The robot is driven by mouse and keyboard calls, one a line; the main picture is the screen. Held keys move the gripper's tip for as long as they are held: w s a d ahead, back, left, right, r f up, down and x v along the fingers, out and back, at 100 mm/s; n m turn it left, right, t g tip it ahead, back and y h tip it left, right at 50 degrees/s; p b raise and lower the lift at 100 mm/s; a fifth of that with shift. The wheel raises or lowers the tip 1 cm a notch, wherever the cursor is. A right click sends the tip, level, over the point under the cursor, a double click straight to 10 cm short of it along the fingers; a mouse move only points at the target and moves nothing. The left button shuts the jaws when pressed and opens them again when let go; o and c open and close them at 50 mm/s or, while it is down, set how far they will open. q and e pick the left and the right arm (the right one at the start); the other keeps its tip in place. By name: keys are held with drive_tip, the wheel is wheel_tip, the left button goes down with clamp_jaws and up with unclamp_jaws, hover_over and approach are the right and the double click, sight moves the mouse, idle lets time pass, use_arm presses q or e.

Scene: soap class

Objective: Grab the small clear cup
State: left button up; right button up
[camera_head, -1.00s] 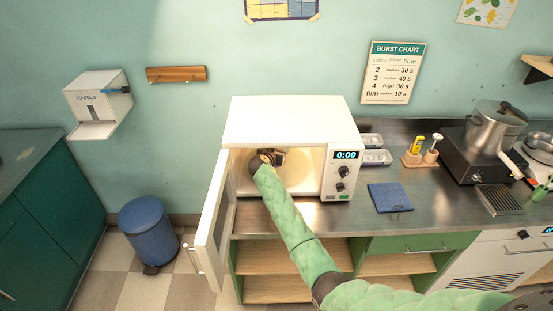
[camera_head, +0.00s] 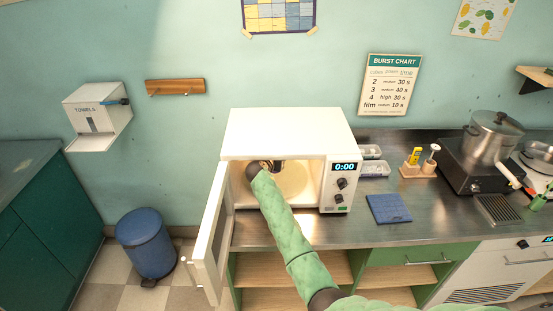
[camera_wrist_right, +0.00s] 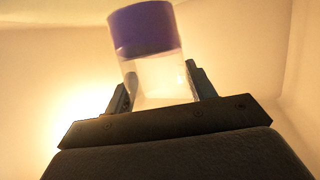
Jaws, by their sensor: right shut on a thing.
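The small clear cup (camera_wrist_right: 160,82) shows in the right wrist view, with a broad purple band or cap (camera_wrist_right: 146,28) at its far end. My right gripper (camera_wrist_right: 157,88) is shut on its clear part, one finger on each side. In the head view my right gripper (camera_head: 270,166) is inside the open microwave (camera_head: 288,130). Whether the cup touches the microwave floor cannot be told. My left gripper is in neither view.
The microwave door (camera_head: 212,235) stands open to the left of my arm. The control panel (camera_head: 340,186) is close on the right. A blue pad (camera_head: 389,208) lies on the steel counter (camera_head: 425,222), with a steel pot (camera_head: 490,140) farther right. A blue bin (camera_head: 146,243) stands on the floor.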

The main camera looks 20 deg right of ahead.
drive_tip(key=s+a, duration=0.2)
drive_tip(key=s, duration=0.6)
drive_tip(key=s+a, duration=0.2)
drive_tip(key=s, duration=0.6)
drive_tip(key=shift+s+a, duration=0.35)
